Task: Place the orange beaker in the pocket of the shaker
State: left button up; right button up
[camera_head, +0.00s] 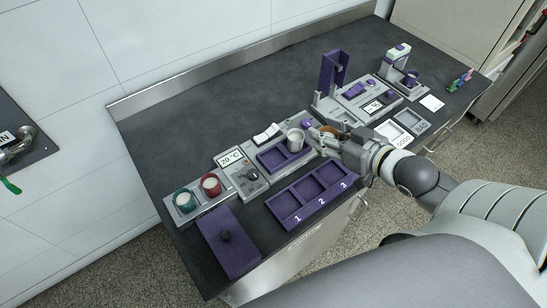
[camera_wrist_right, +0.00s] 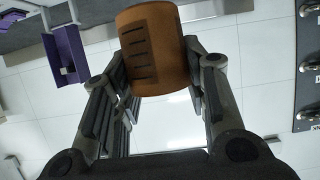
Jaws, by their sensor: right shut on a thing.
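The orange beaker (camera_wrist_right: 152,45) is between the fingers of my right gripper (camera_wrist_right: 158,75) in the right wrist view, with dark marks on its side. In the head view my right gripper (camera_head: 326,140) is shut on it, and only part of the orange beaker (camera_head: 329,130) shows above the fingers. The gripper is just right of a grey device with purple pockets (camera_head: 268,159), which looks to be the shaker. A white beaker (camera_head: 295,138) stands at its right part. The left pocket looks empty. My left gripper is not in view.
A purple tray numbered 1 to 3 (camera_head: 290,209) lies in front, its compartments empty. Left are a 20 °C unit (camera_head: 231,158), green (camera_head: 185,199) and red (camera_head: 211,185) containers, and a purple lidded block (camera_head: 228,250). A purple upright holder (camera_head: 330,72) stands behind the gripper.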

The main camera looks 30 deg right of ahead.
jog(key=shift+w, duration=0.25)
jog(key=w+a+f, duration=0.2)
jog(key=w, duration=0.1)
jog(key=w+a+f+p, duration=0.1)
jog(key=w+a+f, duration=0.4)
jog(key=w+f, duration=0.1)
jog(key=w, duration=0.1)
jog(key=shift+a+f+p, duration=0.25)
jog(key=shift+a+p, duration=0.05)
jog(key=shift+p, duration=0.05)
jog(key=shift+w+a+f, duration=0.2)
jog(key=shift+w+f, duration=0.1)
jog(key=shift+f, duration=0.15)
notch_tip(320, 180, down, 3)
jog(key=shift+w+a+r+p, duration=0.1)
jog(key=shift+a+p, duration=0.05)
jog(key=shift+p, duration=0.25)
jog(key=shift+f, duration=0.3)
jog(key=shift+f, duration=0.15)
jog(key=o, duration=1.1)
